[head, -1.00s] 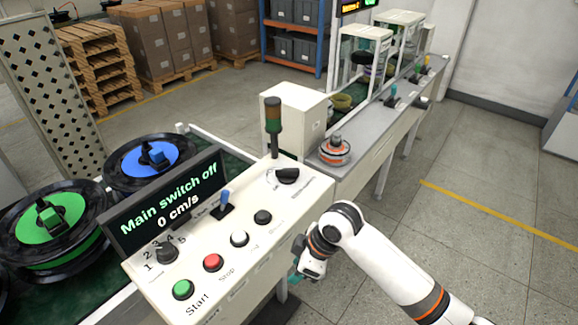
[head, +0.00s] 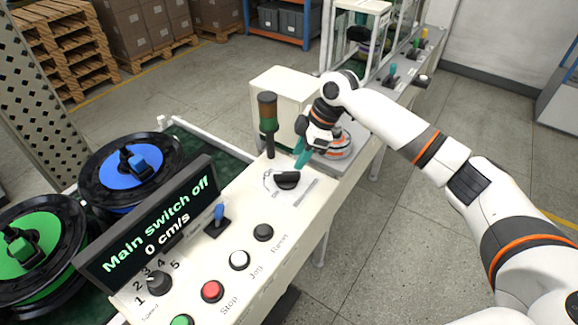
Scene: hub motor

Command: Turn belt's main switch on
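The black rotary main switch (head: 287,180) sits at the far end of the white control panel (head: 265,215). The display (head: 150,229) reads "Main switch off" and "0 cm/s". My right gripper (head: 300,160) hangs just above and behind the switch knob, with a teal fingertip pointing down close to it. I cannot tell whether it touches the knob, or how far apart its fingers are. My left gripper is not in view.
The panel also has a blue-handled lever (head: 219,213), a red button (head: 212,291), a white button (head: 239,260), a black button (head: 263,232) and a speed knob (head: 159,283). A stack light (head: 267,120) stands beside the switch. An orange-white round part (head: 341,147) lies behind my gripper.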

